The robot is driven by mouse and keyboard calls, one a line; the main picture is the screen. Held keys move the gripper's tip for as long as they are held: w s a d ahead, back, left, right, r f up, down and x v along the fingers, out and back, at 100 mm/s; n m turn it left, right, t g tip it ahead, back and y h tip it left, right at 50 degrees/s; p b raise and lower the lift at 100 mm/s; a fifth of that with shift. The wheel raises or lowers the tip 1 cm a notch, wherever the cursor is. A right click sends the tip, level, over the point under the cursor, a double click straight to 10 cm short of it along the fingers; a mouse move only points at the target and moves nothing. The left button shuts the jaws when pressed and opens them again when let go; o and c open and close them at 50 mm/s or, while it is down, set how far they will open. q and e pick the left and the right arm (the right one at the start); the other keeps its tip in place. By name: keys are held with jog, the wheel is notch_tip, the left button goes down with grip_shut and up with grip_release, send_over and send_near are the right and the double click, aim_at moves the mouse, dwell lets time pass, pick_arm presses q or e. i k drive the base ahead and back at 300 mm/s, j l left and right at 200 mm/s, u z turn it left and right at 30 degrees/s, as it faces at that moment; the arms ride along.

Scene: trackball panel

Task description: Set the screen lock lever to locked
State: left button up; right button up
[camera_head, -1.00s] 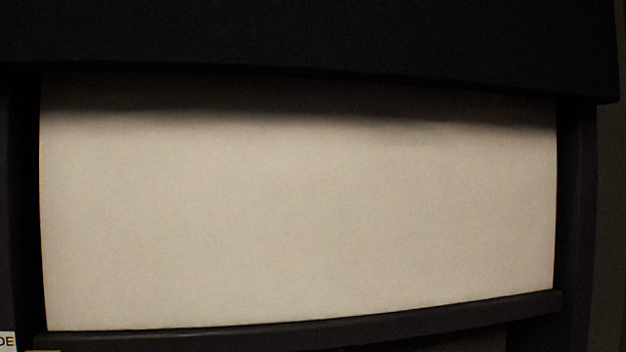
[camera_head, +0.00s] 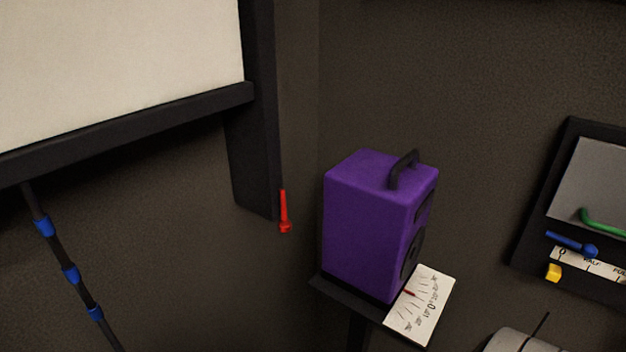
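A large pale screen (camera_head: 115,65) in a dark frame fills the upper left. A small red lever (camera_head: 285,212) sits at the lower end of the frame's right post (camera_head: 255,165). It stands nearly upright, with its thin end up and its thicker round end at the bottom. No label beside it can be read, so I cannot tell which setting it is at. Neither of my grippers is in view.
A purple speaker box (camera_head: 365,225) with a black handle stands on a small dark stand, by a white dial card (camera_head: 422,308). A dark rod with blue bands (camera_head: 70,272) hangs below the screen. A wall panel (camera_head: 562,200) with blue, green and yellow parts is at the right.

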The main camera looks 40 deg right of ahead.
aim_at(284, 225)
jog(key=z, duration=1.15)
jog(key=k+l+u, duration=0.2)
